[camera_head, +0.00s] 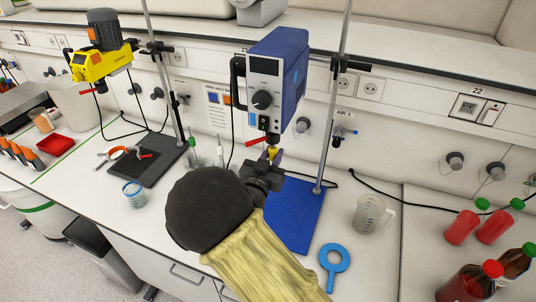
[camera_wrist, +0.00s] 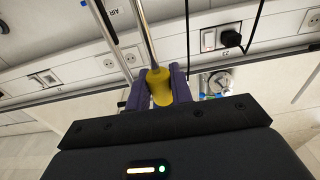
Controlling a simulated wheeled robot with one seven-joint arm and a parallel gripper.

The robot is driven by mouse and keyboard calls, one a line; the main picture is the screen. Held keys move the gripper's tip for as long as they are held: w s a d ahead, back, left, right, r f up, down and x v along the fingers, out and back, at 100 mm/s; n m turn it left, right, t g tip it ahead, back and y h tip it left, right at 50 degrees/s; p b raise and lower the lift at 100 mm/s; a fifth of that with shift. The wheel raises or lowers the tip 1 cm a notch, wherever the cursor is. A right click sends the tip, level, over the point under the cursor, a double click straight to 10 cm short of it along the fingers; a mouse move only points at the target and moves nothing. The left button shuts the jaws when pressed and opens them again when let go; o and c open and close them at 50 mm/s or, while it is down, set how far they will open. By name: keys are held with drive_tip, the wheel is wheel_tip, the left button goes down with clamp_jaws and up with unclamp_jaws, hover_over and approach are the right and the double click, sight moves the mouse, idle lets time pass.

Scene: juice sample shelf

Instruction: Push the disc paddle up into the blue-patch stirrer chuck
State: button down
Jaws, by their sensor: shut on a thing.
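The blue stirrer (camera_head: 279,78) hangs on a metal stand above a blue base plate (camera_head: 300,212). A small red lever (camera_head: 257,141) sticks out at its underside, by the chuck. My gripper (camera_head: 271,163) is just below the chuck, shut on a yellow piece (camera_head: 272,152), which I take for the paddle's grip. In the wrist view the same yellow piece (camera_wrist: 159,88) sits between the purple fingers of my gripper (camera_wrist: 160,93), and a metal rod runs up from behind it. The paddle's disc is hidden, and I cannot tell whether the shaft is in the chuck.
A yellow stirrer (camera_head: 101,62) stands over a dark plate (camera_head: 148,168) at left. Red bottles (camera_head: 463,226) stand at far right. The stand rod (camera_head: 335,95) is close on the right.

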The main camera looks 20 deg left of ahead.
drive_tip(key=shift+a, duration=0.1)
drive_tip(key=c, duration=1.2)
unclamp_jaws()
drive_tip(key=shift+s, duration=0.15)
drive_tip(key=shift+o, duration=0.2)
drive_tip(key=shift+a, duration=0.1)
drive_tip(key=s+a+f+b, duration=0.1)
drive_tip(key=s+b, duration=0.5)
drive_tip(key=s, duration=1.1)
drive_tip(key=shift+s, duration=0.25)
